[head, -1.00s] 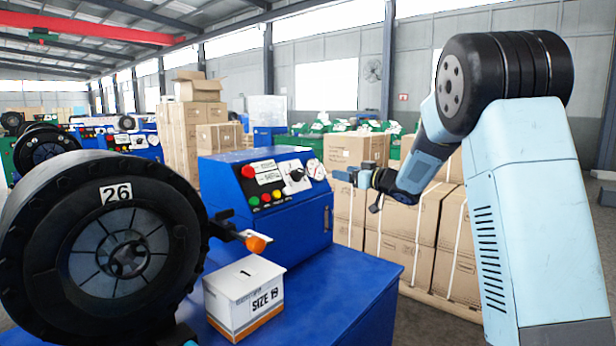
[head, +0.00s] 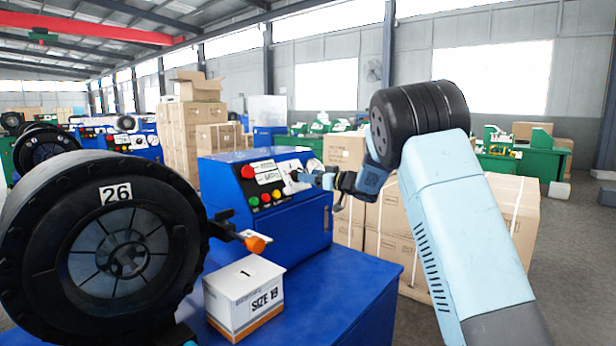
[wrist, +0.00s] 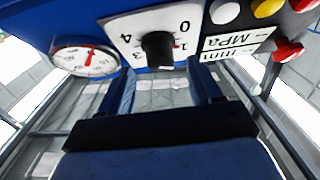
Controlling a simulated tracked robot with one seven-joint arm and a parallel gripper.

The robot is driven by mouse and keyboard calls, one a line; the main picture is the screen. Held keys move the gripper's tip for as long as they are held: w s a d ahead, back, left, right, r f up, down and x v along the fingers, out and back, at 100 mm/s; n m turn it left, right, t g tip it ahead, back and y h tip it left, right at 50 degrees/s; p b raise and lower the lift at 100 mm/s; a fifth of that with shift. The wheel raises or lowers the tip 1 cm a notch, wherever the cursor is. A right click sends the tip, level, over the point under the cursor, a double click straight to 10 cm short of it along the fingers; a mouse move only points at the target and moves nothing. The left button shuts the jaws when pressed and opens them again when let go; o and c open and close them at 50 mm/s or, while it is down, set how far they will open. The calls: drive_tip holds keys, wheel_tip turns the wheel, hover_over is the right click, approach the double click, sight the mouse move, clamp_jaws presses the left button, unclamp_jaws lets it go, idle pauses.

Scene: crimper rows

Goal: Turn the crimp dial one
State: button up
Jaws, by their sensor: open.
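The crimp dial is a black knob (wrist: 158,50) on a white plate (wrist: 128,30) with numbers, shown upside down in the wrist view. The digits 0, 1, 3 and 4 can be made out. My gripper (wrist: 162,68) is open, its two blue fingers just short of the knob, one toward each side of it. I cannot tell whether they touch it.
A pressure gauge (wrist: 85,60) sits beside the dial. A red switch (wrist: 288,50) and coloured buttons (head: 265,197) are on the same panel. The black crimper head marked 26 (head: 115,193) and a small box marked SIZE 19 (head: 245,295) stand in front. Cartons (head: 395,225) stand behind my arm.

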drive_tip(key=shift+x, duration=1.5)
drive_tip(key=shift+c, duration=0.4)
drive_tip(key=c, duration=0.9)
drive_tip(key=shift+d, duration=0.4)
drive_tip(key=shift+c, duration=0.3)
drive_tip(key=shift+a+r+n, duration=0.1)
drive_tip(key=shift+a+n, duration=0.2)
